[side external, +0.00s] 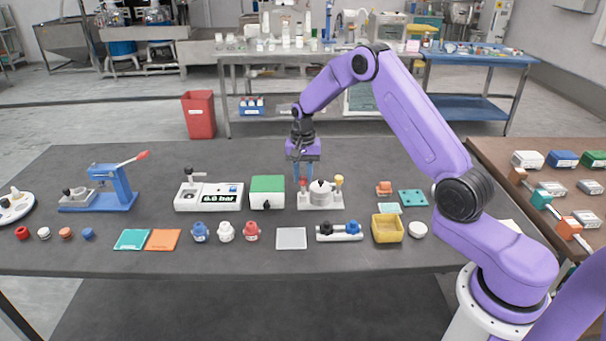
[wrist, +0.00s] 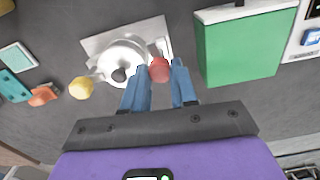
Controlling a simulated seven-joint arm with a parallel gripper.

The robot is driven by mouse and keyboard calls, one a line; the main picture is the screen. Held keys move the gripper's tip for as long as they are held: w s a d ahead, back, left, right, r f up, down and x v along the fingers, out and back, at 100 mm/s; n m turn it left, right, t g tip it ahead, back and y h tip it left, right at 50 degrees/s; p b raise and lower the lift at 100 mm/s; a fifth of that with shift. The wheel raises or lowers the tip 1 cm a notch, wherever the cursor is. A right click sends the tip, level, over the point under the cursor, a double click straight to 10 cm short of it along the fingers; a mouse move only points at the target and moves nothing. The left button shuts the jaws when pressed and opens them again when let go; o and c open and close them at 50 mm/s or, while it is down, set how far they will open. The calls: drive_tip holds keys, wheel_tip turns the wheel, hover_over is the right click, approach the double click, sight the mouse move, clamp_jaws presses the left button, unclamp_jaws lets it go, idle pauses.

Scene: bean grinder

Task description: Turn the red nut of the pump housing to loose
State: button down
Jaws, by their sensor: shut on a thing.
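The pump housing (side external: 321,199) is a white round body on a flat white base plate, standing near the middle of the dark table. It also shows in the wrist view (wrist: 118,58), with a dark knob on top. The red nut (wrist: 159,71) sits at one side of the housing, next to the green box. My gripper (side external: 303,174) points down over that side. Its blue fingers are shut on the red nut, one on each side of it. In the side view the fingers stand just above the nut (side external: 303,184), and the contact is small and hard to see.
A yellow knob (side external: 339,180) stands at the housing's other side. The green box (side external: 267,190) is close on the left, beside a white gauge unit (side external: 209,197). A yellow bin (side external: 387,229) and a black-and-blue fitting (side external: 339,231) lie in front. Bare table lies behind the housing.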

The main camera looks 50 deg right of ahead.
sight(303, 178)
drive_tip(key=shift+m, duration=0.6)
drive_tip(key=c, duration=0.9)
unclamp_jaws()
wheel_tip(303, 178, up, 17)
drive_tip(key=shift+r, duration=0.2)
